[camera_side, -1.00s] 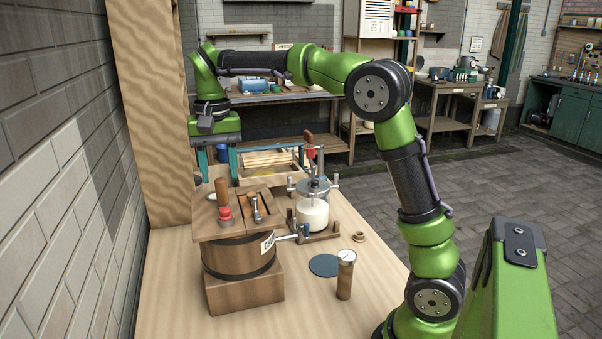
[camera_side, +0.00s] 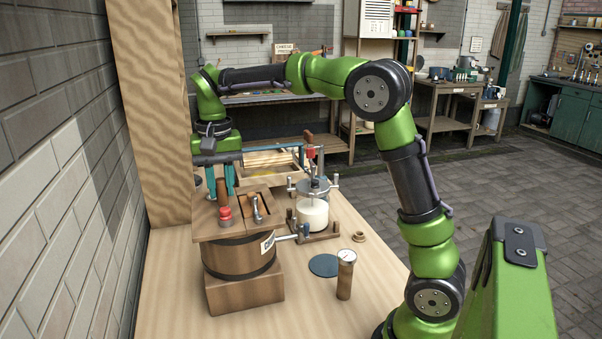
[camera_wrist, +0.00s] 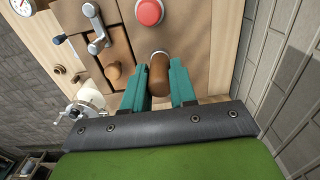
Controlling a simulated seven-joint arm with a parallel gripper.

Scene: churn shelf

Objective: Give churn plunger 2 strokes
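The wooden churn (camera_side: 238,256) with a dark band stands on a wooden block on the bench in the side view. Its plunger, a brown upright handle (camera_side: 222,191), rises from the lid beside a red knob (camera_side: 225,213). In the wrist view the brown handle (camera_wrist: 159,75) stands between the teal fingers of my gripper (camera_wrist: 166,84). The fingers are apart, with the right one close to the handle; I cannot tell whether either touches it. In the side view my gripper (camera_side: 221,180) is just above the lid, around the handle.
A metal crank (camera_side: 256,207) stands on the lid, right of the red knob. A brick wall (camera_side: 65,190) is close at left.

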